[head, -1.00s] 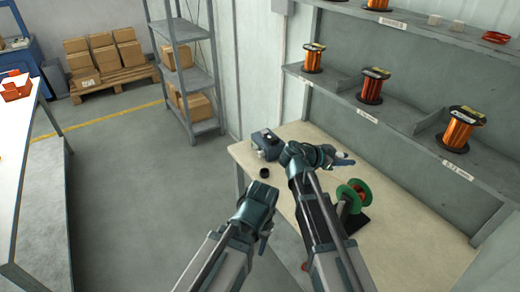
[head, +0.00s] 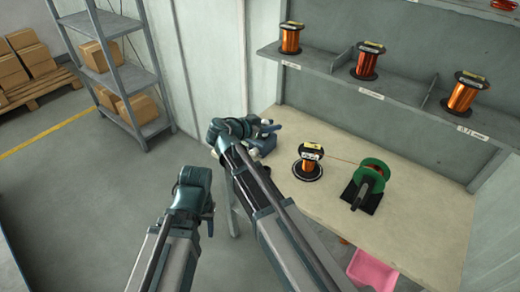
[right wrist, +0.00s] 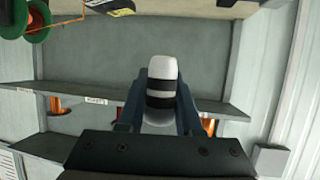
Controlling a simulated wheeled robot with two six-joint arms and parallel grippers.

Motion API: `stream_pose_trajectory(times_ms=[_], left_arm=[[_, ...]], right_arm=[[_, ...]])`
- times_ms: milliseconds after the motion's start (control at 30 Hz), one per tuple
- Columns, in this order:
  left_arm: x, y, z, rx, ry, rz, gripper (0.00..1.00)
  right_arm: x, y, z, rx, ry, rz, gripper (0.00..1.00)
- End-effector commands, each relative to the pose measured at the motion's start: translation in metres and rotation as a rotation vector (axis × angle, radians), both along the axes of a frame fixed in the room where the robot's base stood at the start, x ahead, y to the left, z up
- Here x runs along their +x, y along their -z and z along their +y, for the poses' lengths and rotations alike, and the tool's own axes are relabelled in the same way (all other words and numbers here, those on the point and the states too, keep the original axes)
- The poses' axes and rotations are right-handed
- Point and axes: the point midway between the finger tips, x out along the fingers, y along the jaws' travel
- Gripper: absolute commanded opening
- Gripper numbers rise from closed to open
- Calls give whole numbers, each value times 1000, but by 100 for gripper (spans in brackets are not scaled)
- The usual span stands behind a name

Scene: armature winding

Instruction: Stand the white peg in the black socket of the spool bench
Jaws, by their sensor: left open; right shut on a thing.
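The white peg (right wrist: 162,68) shows in the right wrist view, a pale cylinder with dark bands across it. My right gripper (right wrist: 160,100) is shut on it, with one finger on each side. In the head view my right gripper (head: 268,128) is above the back left part of the spool bench (head: 415,205); the peg cannot be made out there. My left gripper (head: 209,218) is open, off the bench's left side, away from the peg. I cannot make out the black socket in the head view now; my right arm covers part of the bench's left side.
A copper spool (head: 311,161) stands on the bench, with wire running right to a green winding former (head: 372,174) on a black base. A shelf (head: 385,88) with several copper spools is behind. A pink bin (head: 372,270) is below the front edge.

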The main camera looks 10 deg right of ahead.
Motion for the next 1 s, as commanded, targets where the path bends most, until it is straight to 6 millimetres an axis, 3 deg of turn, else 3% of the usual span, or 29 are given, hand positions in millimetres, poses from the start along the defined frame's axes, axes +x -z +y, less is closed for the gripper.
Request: stream_pose_trajectory(times_ms=[33,200,433,600,1000], left_arm=[[0,17,0,0,0,0,50],[0,64,0,0,1,0,50],[0,110,0,0,1,0,50],[0,124,0,0,1,0,50],[0,127,0,0,1,0,50]], right_arm=[[-1,17,-1,1,-8,1,0],[-1,64,-2,2,-63,1,0],[1,110,-2,1,-131,2,0],[2,124,-2,1,-159,0,0],[3,127,-2,0,-166,-1,0]])
